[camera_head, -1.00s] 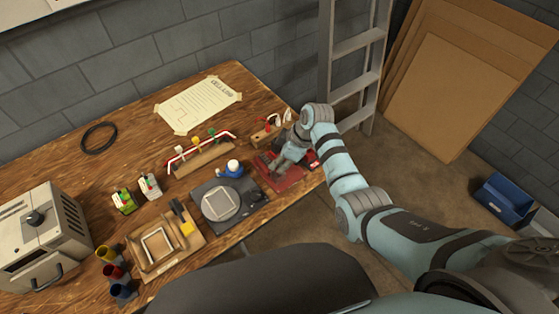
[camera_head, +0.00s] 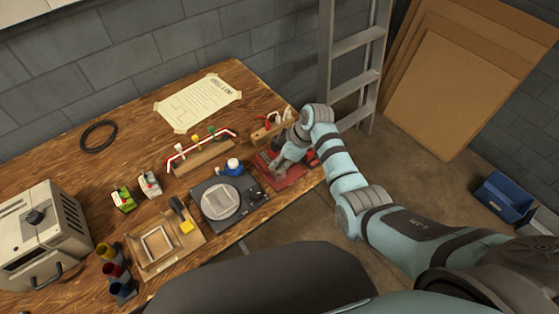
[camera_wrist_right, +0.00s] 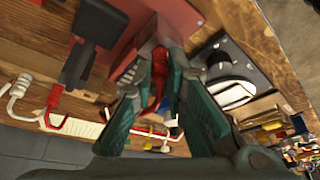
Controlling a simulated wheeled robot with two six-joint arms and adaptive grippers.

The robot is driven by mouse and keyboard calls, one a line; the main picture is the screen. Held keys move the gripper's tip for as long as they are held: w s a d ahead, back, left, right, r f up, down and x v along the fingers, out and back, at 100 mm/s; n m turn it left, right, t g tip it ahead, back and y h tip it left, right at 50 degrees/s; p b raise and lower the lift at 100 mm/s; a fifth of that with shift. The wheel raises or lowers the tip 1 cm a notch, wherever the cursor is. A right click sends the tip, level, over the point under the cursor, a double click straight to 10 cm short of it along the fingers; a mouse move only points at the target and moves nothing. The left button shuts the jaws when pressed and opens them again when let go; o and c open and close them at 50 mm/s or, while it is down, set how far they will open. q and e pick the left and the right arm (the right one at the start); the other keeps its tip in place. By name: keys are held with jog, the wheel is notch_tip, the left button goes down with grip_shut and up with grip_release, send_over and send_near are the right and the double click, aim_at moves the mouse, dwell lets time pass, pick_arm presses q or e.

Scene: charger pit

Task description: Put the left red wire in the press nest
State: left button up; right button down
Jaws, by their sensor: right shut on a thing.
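My right gripper (camera_head: 278,167) is over the red press base (camera_head: 296,183) at the right end of the bench. In the right wrist view the gripper (camera_wrist_right: 160,85) is shut on a red wire (camera_wrist_right: 159,68), which shows between its fingers close to the red press base (camera_wrist_right: 125,45). The press nest is hidden or too small to make out, so I cannot tell whether the wire touches it. Another red wire (camera_wrist_right: 54,101) stands beside white wires (camera_wrist_right: 17,96) at the wooden rack (camera_head: 262,134). My left gripper is in neither view.
A dark fixture with a round grey plate (camera_head: 221,202) stands left of the press, with a blue-and-white bottle (camera_head: 233,167) behind it. A wooden rack with a red-and-white strip (camera_head: 200,150) lies farther left. The ladder (camera_head: 352,85) stands just behind the bench's right end.

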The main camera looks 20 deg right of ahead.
jog(key=shift+f, duration=0.15)
jog(key=c, duration=1.5)
grip_release()
jog(key=shift+c, duration=0.2)
notch_tip(320, 180, up, 7)
jog(key=p, duration=0.8)
